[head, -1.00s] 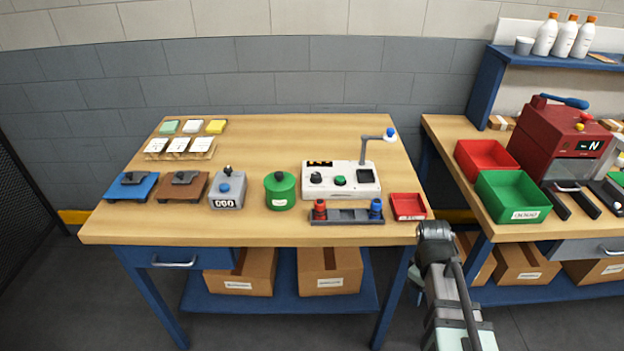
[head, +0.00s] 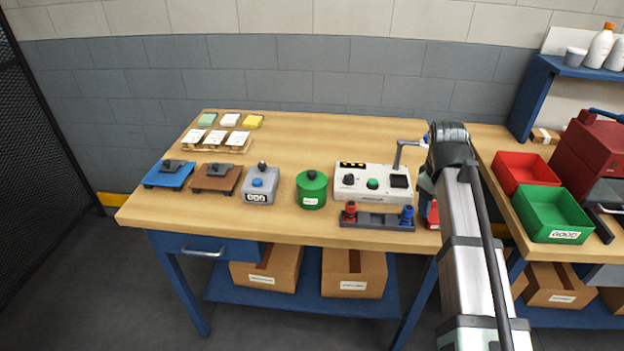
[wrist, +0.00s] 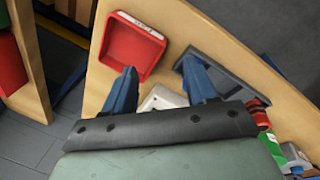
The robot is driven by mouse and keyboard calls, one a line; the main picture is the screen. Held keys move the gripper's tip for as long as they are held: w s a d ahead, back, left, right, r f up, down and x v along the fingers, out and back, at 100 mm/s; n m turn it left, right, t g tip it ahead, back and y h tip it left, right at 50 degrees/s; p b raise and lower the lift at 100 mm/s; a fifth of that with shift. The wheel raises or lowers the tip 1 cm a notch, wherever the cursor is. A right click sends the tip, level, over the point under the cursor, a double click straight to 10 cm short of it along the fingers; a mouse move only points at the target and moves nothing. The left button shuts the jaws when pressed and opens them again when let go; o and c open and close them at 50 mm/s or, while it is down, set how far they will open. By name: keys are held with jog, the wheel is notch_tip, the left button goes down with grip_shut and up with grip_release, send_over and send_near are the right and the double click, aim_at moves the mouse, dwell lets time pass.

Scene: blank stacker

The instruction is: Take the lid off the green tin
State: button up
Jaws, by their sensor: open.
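The green tin (head: 311,194) stands upright on the workbench, with a white label on its front. Its green lid (head: 316,178), with a dark knob on top, sits on it. A green shape that looks like the tin (wrist: 268,146) shows at the right edge in the wrist view, partly cut off. My gripper (wrist: 160,84) is open and empty, its two blue fingers apart above the bench's right end. In the head view it is largely hidden by my arm, well to the right of the tin.
A white device (head: 372,183) with a lamp stands right of the tin, with a rack (head: 378,222) of red and blue pieces before it. A small red tray (wrist: 132,45) lies near my gripper. A grey counter box (head: 260,187) stands left of the tin.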

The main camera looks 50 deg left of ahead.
jog(key=w+a+r+m, duration=0.3)
jog(key=w+a+r, duration=0.3)
jog(key=w+r, duration=0.4)
jog(key=n+g+y, duration=0.2)
jog(key=n+y, duration=0.1)
jog(key=n, duration=0.1)
send_near(312, 172)
jog(key=shift+s+a+f, duration=0.1)
jog(key=shift+a+f, duration=0.25)
jog(key=shift+f, duration=0.2)
jog(key=shift+s+a+f, duration=0.1)
jog(key=shift+a+f, duration=0.3)
jog(key=shift+f, duration=0.15)
jog(key=shift+w+d+x, duration=0.15)
jog(key=shift+x, duration=1.35)
jog(key=shift+w+d+x, duration=0.15)
jog(key=shift+x, duration=1.4)
jog(key=shift+c, duration=0.2)
grip_shut()
